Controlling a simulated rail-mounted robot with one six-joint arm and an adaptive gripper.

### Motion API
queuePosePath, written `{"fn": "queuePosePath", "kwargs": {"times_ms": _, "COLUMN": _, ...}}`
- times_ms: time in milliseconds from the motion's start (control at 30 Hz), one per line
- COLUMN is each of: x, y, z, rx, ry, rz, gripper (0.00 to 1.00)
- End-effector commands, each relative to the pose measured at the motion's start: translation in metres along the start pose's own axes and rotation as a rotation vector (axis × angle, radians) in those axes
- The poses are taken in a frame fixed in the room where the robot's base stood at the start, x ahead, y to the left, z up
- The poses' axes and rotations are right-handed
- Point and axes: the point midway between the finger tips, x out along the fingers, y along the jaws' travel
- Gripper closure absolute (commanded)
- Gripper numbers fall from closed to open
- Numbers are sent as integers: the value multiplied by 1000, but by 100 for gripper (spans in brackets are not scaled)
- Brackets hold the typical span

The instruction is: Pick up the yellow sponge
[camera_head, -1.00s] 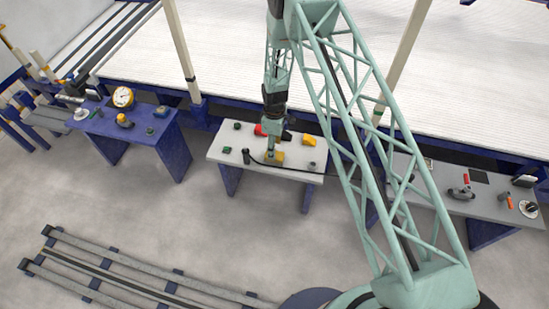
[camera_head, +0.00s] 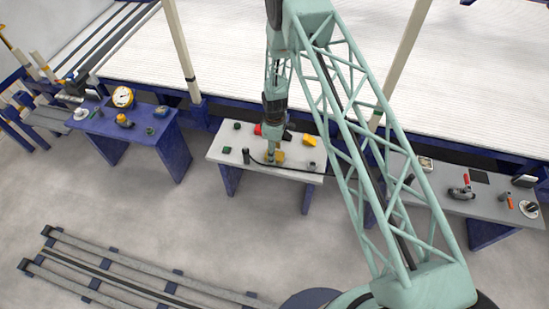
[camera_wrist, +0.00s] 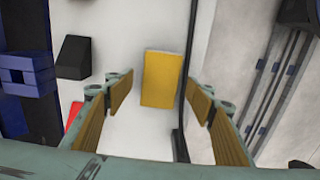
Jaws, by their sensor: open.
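The yellow sponge (camera_wrist: 162,79) is a flat yellow block lying on the white table (camera_wrist: 128,20). In the wrist view it sits ahead of and between the two spread fingers of my gripper (camera_wrist: 163,108), with nothing held. In the head view my gripper (camera_head: 275,155) points down over the middle of the white table, and the sponge (camera_head: 281,156) shows just beside it, partly hidden by it. I cannot tell the exact gap between fingertips and sponge.
A black cable (camera_wrist: 185,75) runs close along the sponge's right side. A black wedge (camera_wrist: 74,57) and a red item (camera_wrist: 74,115) lie to the left. A yellow wedge (camera_head: 309,140) and several small items stand on the same table. Other benches stand left and right.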

Motion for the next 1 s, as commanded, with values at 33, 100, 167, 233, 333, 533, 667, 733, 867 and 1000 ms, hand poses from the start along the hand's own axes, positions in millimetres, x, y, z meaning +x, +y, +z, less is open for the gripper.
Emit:
{"fn": "queuePosePath", "kwargs": {"times_ms": 33, "x": 6, "y": -1, "z": 0, "rx": 0, "ry": 0, "rz": -1, "gripper": 50}}
{"fn": "queuePosePath", "kwargs": {"times_ms": 100, "x": 12, "y": -1, "z": 0, "rx": 0, "ry": -1, "rz": -1, "gripper": 50}}
{"fn": "queuePosePath", "kwargs": {"times_ms": 167, "x": 17, "y": -1, "z": 1, "rx": 0, "ry": -1, "rz": -1, "gripper": 50}}
{"fn": "queuePosePath", "kwargs": {"times_ms": 233, "x": 21, "y": -1, "z": 0, "rx": 0, "ry": -1, "rz": -1, "gripper": 50}}
{"fn": "queuePosePath", "kwargs": {"times_ms": 333, "x": 24, "y": 0, "z": 0, "rx": 0, "ry": 0, "rz": 0, "gripper": 50}}
{"fn": "queuePosePath", "kwargs": {"times_ms": 533, "x": 25, "y": 0, "z": 0, "rx": 0, "ry": 0, "rz": 0, "gripper": 50}}
{"fn": "queuePosePath", "kwargs": {"times_ms": 667, "x": 25, "y": 0, "z": 0, "rx": 0, "ry": 0, "rz": 0, "gripper": 50}}
{"fn": "queuePosePath", "kwargs": {"times_ms": 733, "x": 25, "y": 0, "z": 0, "rx": 0, "ry": 0, "rz": 0, "gripper": 50}}
{"fn": "queuePosePath", "kwargs": {"times_ms": 867, "x": 25, "y": 0, "z": 0, "rx": 0, "ry": 0, "rz": 0, "gripper": 50}}
{"fn": "queuePosePath", "kwargs": {"times_ms": 1000, "x": 25, "y": -1, "z": 0, "rx": 0, "ry": 0, "rz": 0, "gripper": 56}}
